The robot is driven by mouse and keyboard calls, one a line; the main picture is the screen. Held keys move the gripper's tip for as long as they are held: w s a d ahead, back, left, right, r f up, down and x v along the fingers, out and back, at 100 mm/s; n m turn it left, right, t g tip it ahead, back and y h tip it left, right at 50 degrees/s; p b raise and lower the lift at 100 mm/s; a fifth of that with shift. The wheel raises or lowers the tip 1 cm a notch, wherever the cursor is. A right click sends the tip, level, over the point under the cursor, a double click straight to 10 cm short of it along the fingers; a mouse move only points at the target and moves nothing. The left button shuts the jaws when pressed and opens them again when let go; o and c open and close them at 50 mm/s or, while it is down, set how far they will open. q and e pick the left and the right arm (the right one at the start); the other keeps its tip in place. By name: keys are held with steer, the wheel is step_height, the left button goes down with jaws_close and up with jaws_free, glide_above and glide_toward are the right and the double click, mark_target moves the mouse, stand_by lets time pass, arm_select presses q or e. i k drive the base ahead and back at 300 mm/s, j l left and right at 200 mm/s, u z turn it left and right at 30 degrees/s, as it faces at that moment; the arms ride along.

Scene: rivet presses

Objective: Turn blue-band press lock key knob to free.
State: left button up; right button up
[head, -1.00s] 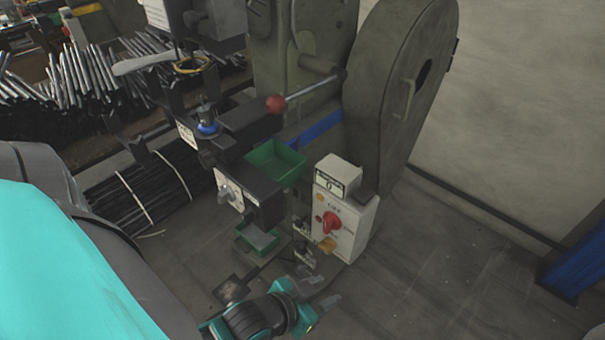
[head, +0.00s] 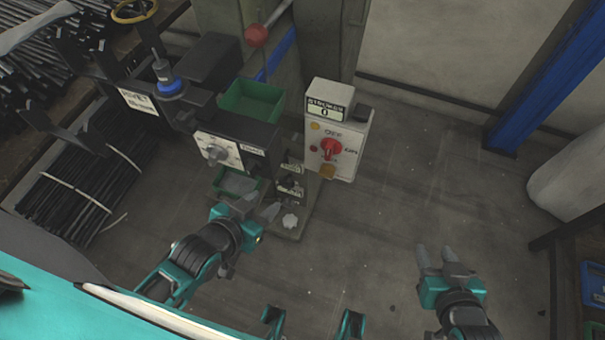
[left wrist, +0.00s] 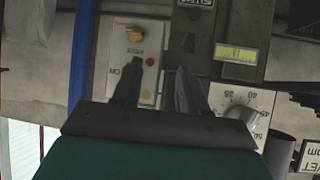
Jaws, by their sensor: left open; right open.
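The press with the blue band (head: 170,88) stands left of centre in the head view. Its front carries a white dial plate with a grey knob (head: 216,153); in the left wrist view the numbered dial (left wrist: 240,115) is at lower right. Small labelled fittings (head: 290,187) sit right of it, too small to tell which is the lock key knob. A pale knob (head: 290,220) is below them. My left gripper (head: 262,208) is open and empty, just in front of the lower press; its fingers (left wrist: 157,85) show in the wrist view. My right gripper (head: 436,255) is open over bare floor.
A white switch box (head: 345,160) with a red rotary switch (head: 330,149) and a counter reading 0 stands right of the press. A green bin (head: 252,103) is above the dial plate. Bundled rods (head: 75,190) lie left.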

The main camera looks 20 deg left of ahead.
mark_target(326, 171)
steer(key=j, duration=0.55)
steer(key=k+j, duration=0.15)
steer(key=j, duration=1)
steer(key=k, duration=0.05)
